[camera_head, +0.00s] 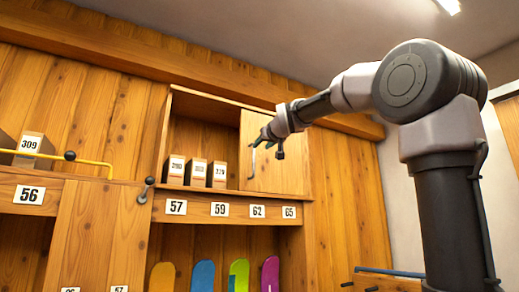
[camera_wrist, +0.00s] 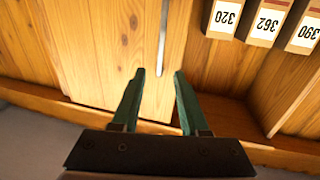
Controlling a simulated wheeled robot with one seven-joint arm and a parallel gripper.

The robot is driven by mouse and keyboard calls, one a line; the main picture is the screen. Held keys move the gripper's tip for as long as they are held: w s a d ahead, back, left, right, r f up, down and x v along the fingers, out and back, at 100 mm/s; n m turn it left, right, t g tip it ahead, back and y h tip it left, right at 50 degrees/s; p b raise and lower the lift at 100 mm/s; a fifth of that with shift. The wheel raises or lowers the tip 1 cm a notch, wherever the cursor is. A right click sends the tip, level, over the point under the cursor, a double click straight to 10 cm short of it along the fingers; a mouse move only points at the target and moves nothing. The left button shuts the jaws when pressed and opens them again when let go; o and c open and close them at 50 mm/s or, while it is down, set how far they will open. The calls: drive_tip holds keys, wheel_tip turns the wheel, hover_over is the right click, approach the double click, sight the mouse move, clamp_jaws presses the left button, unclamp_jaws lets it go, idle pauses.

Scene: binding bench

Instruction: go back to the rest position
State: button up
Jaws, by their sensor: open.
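My gripper (camera_head: 268,136) is raised in front of the upper right of the wooden shelf unit, near a pale wooden door panel (camera_head: 282,165) with a metal bar handle (camera_head: 253,160). In the wrist view, my gripper (camera_wrist: 159,74) has its two green fingers apart, with nothing held between them. The handle (camera_wrist: 163,35) shows beyond the fingertips, its end lined up with the gap; I cannot tell how far it is from the fingers. The arm is stretched out from the right of the head view, not folded.
Three numbered boxes (camera_head: 196,172) stand in the open compartment left of the panel; they show in the wrist view as 320 (camera_wrist: 224,15), 362 and 390. A yellow rail (camera_head: 60,160) and box 309 (camera_head: 33,148) are at left. Coloured boards (camera_head: 203,276) stand below.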

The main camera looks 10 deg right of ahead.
drive_tip(key=shift+s, duration=0.1)
idle(0.5)
drive_tip(key=s+d+f+m+g, duration=0.1)
drive_tip(key=s+f+m+g, duration=0.1)
drive_tip(key=s+f, duration=0.7)
drive_tip(key=s+d+f+m+g, duration=0.1)
drive_tip(key=s+f+g, duration=0.4)
drive_tip(key=s+f, duration=0.5)
drive_tip(key=s+d+f+m+g, duration=0.2)
drive_tip(key=s+f, duration=0.8)
drive_tip(key=f, duration=1.3)
drive_tip(key=shift+s+d+m+g, duration=0.2)
drive_tip(key=shift+d+m+g, duration=0.15)
drive_tip(key=shift+g, duration=0.55)
